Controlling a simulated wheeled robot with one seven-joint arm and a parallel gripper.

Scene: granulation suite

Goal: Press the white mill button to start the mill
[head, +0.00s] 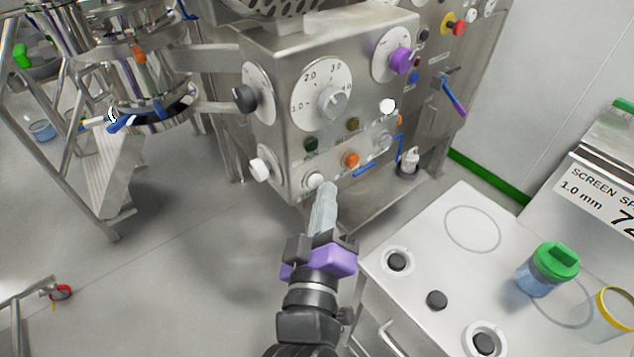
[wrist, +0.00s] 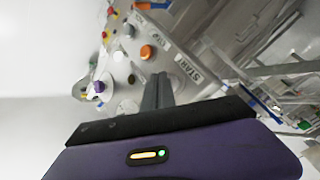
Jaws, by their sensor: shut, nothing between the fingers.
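A white round button (head: 314,180) sits at the bottom left of the steel control panel's front (head: 290,75) in the head view. My gripper (head: 328,188) is shut and empty, its fingertips just below and right of that button in the picture. I cannot tell whether they touch it. In the wrist view the shut fingers (wrist: 158,80) point at the panel, close to an orange button (wrist: 148,52) and a START label (wrist: 192,70). Other white controls are a round one (head: 388,106) higher right and a knob (head: 260,169) on the panel's left side.
An orange button (head: 351,160) and a dark green button (head: 311,144) are near the white one. A dial (head: 333,101) is above. A bench (head: 440,240) with a green-lidded jar (head: 548,268) stands at right. Open floor lies to the left.

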